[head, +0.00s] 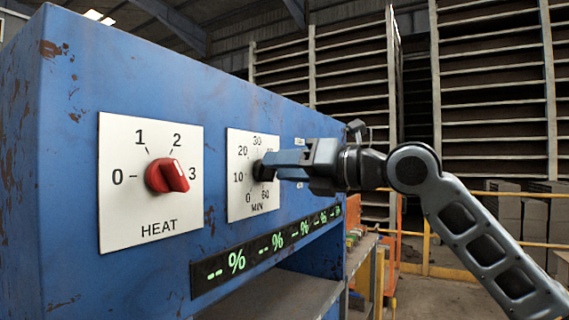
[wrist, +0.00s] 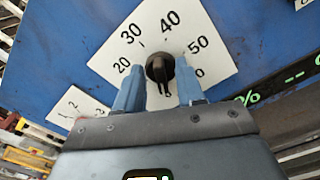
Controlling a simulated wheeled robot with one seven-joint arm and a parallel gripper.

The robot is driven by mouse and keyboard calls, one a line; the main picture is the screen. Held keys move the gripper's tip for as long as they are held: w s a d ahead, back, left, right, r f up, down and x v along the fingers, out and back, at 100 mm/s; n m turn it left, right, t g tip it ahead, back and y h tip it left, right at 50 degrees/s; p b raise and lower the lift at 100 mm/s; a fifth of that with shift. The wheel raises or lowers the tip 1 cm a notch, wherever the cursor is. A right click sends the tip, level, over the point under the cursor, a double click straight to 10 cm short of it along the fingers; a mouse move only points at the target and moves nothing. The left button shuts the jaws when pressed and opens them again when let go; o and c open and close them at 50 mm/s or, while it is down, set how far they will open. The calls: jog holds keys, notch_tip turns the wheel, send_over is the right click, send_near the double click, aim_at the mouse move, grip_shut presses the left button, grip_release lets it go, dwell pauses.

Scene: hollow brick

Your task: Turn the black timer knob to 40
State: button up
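The black timer knob (wrist: 160,68) sits on a white dial plate (wrist: 112,62) marked in tens, with MIN below it in the head view. In the wrist view its narrow grip runs down toward my gripper; I cannot tell which number it points to. The 40 stands above the knob, with 30 to its left and 50 to its right; the 10 is hidden. My gripper (wrist: 158,66) is open, one finger on each side of the knob, with gaps showing. In the head view my gripper (head: 272,165) reaches the dial from the right and hides most of the knob (head: 262,172).
A red HEAT knob (head: 167,175) on its own white plate (head: 120,215) is left of the timer on the blue cabinet (head: 75,90). A strip of green percent displays (head: 270,245) runs below. A grey shelf (head: 265,296) lies under it.

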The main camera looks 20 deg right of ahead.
jog(key=shift+c, duration=0.3)
grip_shut()
jog(key=shift+f+m+b, duration=0.1)
jog(key=shift+m+b, duration=0.2)
jog(key=shift+b, duration=0.1)
jog(key=m+p, duration=0.3)
jog(key=m, duration=0.8)
jog(key=f+m+p, duration=0.1)
jog(key=m+p, duration=0.2)
jog(key=m, duration=0.9)
jog(key=m+p, duration=0.3)
jog(key=m, duration=0.8)
jog(key=shift+s+a+f+m, duration=0.15)
jog(key=shift+s+a+m, duration=0.15)
jog(key=shift+a, duration=0.1)
jog(key=shift+a+m+p, duration=0.1)
jog(key=shift+m+p, duration=1.45)
jog(key=shift+m, duration=0.75)
jog(key=shift+f, duration=0.1)
